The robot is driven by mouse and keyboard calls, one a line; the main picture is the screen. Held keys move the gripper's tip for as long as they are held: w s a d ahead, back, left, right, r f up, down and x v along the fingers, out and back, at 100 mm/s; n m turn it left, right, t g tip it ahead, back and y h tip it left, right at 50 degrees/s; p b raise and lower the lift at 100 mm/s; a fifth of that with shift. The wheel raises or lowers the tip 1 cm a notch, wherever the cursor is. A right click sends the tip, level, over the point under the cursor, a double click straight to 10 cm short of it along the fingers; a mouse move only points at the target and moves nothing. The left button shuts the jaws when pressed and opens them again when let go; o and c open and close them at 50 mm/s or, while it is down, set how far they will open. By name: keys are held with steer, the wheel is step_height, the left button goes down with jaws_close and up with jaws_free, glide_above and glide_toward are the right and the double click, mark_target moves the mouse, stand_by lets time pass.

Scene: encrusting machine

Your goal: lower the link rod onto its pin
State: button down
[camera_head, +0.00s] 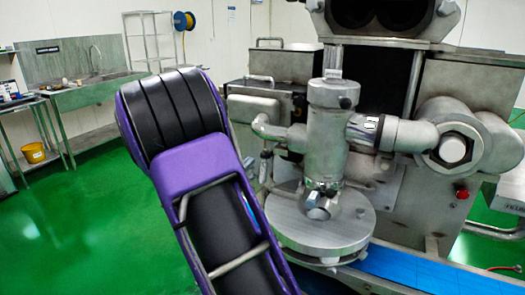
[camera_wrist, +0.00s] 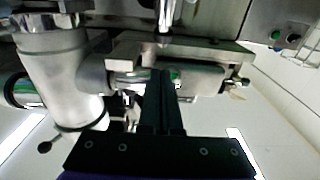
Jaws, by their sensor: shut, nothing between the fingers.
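My gripper (camera_wrist: 162,76) shows in the wrist view, its two dark fingers together with nothing between them. The fingertips overlap the image of a horizontal metal bracket (camera_wrist: 205,48) on the machine; I cannot tell whether they touch it. I cannot pick out the link rod or its pin with certainty in either view. In the head view the encrusting machine (camera_head: 327,140) stands right of centre, with an upright steel cylinder above a round steel disc (camera_head: 318,225). My purple and black arm covers the area left of it, and my gripper is hidden there.
A blue conveyor belt (camera_head: 430,275) runs below the disc to the right. A red button (camera_head: 462,191) sits on the machine's front. A sink bench (camera_head: 85,85) and a yellow bucket (camera_head: 33,153) are at the far left. Green floor is clear at the left.

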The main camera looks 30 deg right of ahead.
glide_above(263, 163)
steer(key=shift+r, duration=0.25)
steer(key=shift+f, duration=0.1)
stand_by(0.4)
